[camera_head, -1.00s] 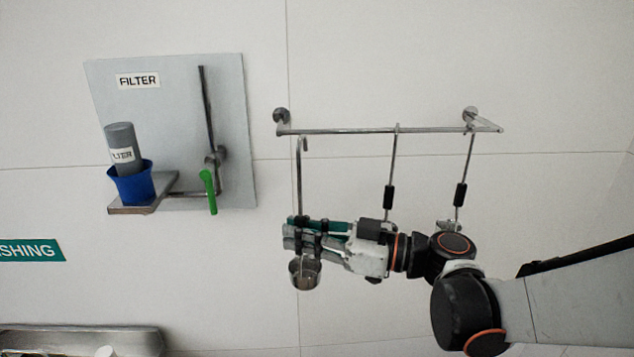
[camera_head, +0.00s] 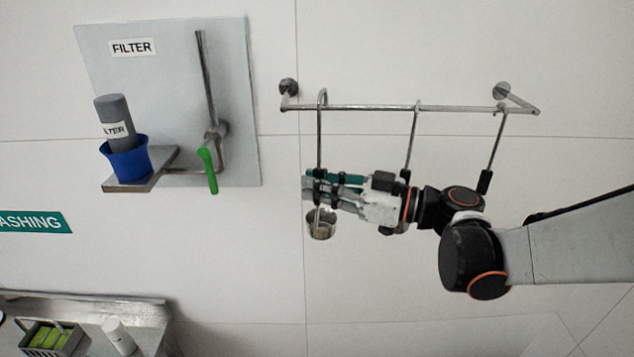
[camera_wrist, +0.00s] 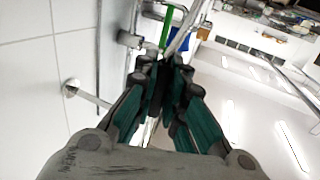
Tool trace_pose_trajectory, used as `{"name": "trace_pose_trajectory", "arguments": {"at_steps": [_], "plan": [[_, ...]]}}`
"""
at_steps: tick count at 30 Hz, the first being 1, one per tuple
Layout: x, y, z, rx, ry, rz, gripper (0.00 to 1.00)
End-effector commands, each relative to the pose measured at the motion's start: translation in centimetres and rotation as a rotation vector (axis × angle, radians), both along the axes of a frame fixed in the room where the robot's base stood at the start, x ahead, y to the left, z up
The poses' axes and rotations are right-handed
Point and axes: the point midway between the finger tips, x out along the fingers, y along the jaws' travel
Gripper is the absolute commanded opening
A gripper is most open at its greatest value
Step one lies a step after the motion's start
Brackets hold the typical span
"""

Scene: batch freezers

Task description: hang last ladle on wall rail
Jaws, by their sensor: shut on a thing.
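My gripper (camera_head: 322,188) is shut around the handle of a steel ladle (camera_head: 320,140), whose cup (camera_head: 321,226) hangs just below the fingers. The ladle is upright, and its hooked top is level with the wall rail (camera_head: 385,107) near the rail's left end. The hook seems to overlap the rail, but I cannot tell whether it rests on it. Two other ladles hang on the rail: one in the middle (camera_head: 412,140) and one at the right (camera_head: 497,140). My arm hides the middle ladle's lower part. In the wrist view my closed fingers (camera_wrist: 165,85) hide most of the handle.
Left of the rail is a grey filter panel (camera_head: 105,70) with a green-handled lever (camera_head: 208,168) and a shelf (camera_head: 135,187) holding a blue cup (camera_head: 125,158) and grey bottle (camera_head: 113,110). A steel counter (camera_head: 140,310) lies at lower left. The wall below the rail is clear.

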Motion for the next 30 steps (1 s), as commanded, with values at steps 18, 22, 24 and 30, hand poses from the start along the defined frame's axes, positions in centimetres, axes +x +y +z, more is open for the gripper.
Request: {"name": "trace_pose_trajectory", "arguments": {"at_steps": [18, 22, 24, 30], "plan": [[4.5, -0.1, 0.1, 0.001, 0.0, 0.001, 0.0], [5.2, -0.1, -0.4, 0.001, 0.0, 0.001, 0.0], [5.1, -0.1, -1.1, 0.0, 0.0, 0.001, 0.0], [5.1, -0.2, -2.3, 0.001, 0.0, 0.001, 0.0]]}}
